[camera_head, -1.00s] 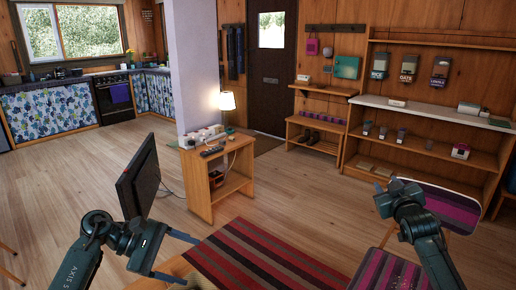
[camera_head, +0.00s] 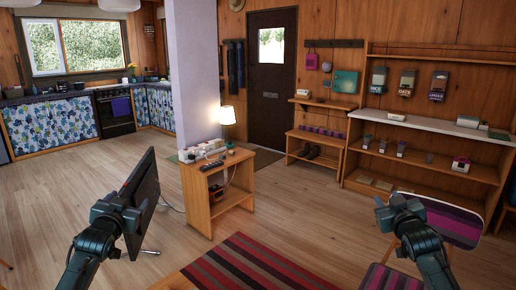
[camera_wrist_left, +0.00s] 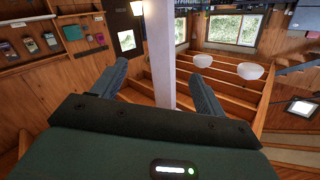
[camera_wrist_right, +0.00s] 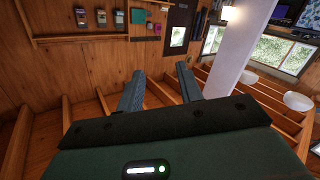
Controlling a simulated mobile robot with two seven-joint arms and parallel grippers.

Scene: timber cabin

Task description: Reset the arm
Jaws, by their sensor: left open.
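My left gripper (camera_head: 126,202) is raised at the lower left of the head view, in front of the dark screen. It points away from me. Its two fingers show apart in the left wrist view (camera_wrist_left: 157,72), with nothing between them. My right gripper (camera_head: 399,201) is raised at the lower right of the head view, in front of the striped seat. Its fingers stand apart in the right wrist view (camera_wrist_right: 162,73), with nothing held.
The dark screen (camera_head: 145,195) stands close to my left gripper. A striped seat (camera_head: 455,222) is beyond my right gripper. A striped rug (camera_head: 240,268) lies between the arms. Wall shelves are at right.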

